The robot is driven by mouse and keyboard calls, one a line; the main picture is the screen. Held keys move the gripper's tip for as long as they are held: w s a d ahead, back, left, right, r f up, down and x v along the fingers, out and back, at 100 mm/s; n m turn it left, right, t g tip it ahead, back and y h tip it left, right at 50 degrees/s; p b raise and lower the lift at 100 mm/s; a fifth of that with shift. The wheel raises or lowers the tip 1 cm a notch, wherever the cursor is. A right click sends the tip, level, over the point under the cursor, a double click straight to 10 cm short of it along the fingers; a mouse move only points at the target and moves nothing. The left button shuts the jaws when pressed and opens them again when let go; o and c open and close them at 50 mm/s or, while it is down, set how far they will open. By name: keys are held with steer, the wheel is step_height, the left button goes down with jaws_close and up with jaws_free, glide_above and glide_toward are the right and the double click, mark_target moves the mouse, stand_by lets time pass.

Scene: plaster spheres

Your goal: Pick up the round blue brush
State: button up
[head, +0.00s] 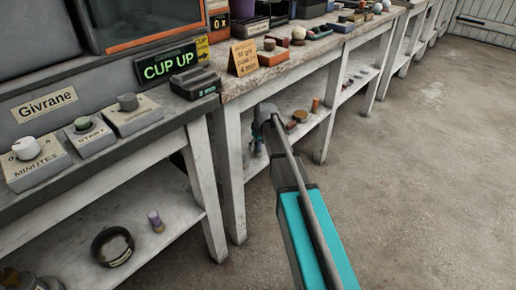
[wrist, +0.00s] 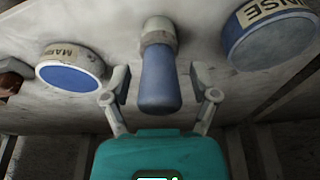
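In the wrist view, a round blue brush (wrist: 160,82) with a pale collar at its far end lies between the two fingers of my gripper (wrist: 160,92). The fingers are spread, one on each side, with a visible gap between each finger and the blue part. I see no contact. In the head view my arm reaches down to the lower shelf under the wooden bench.
In the wrist view, a round labelled tin (wrist: 70,70) with a blue face is at left and a larger one (wrist: 268,38) at right. Bench legs stand near my arm.

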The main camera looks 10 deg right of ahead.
jaws_close()
steer(key=shift+r, duration=0.25)
steer(key=shift+r+p, duration=0.75)
steer(key=shift+p, duration=0.25)
steer(key=s+d, duration=1)
steer(key=s, duration=0.4)
steer(key=shift+s+d+f, duration=0.25)
steer(key=shift+s, duration=0.1)
